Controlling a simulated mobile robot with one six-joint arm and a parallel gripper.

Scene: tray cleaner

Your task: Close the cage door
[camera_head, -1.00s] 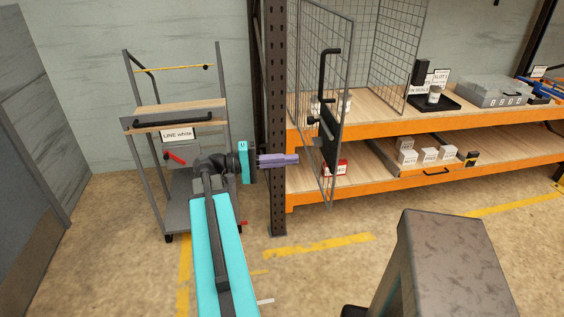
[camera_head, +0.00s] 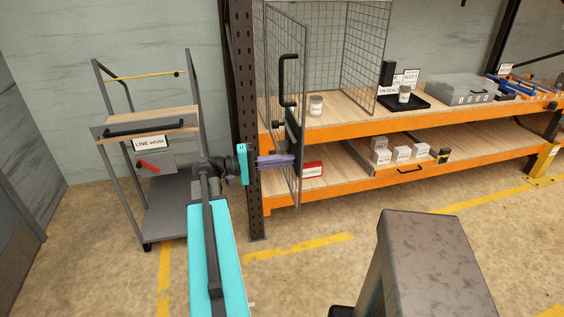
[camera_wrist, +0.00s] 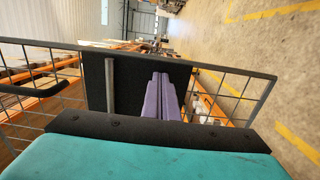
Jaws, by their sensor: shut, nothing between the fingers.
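The cage door (camera_head: 300,118) is a grey mesh frame with a black handle and a dark latch plate. It stands open, swung out from the front of the shelf by the dark upright post. My gripper (camera_head: 292,161) has purple fingers, shut and empty. In the head view its tips overlap the lower part of the dark plate; whether they touch it I cannot tell. In the wrist view the shut fingers (camera_wrist: 161,100) point toward the dark plate (camera_wrist: 110,88), with the door frame (camera_wrist: 240,73) running across behind them.
The cage's mesh walls (camera_head: 363,50) stand on the upper shelf, with a white jar (camera_head: 316,105) inside. The orange shelf edge (camera_head: 400,128) runs right. A grey trolley (camera_head: 165,175) stands at left. A dark grey block (camera_head: 432,265) is in the foreground. Floor before the rack is clear.

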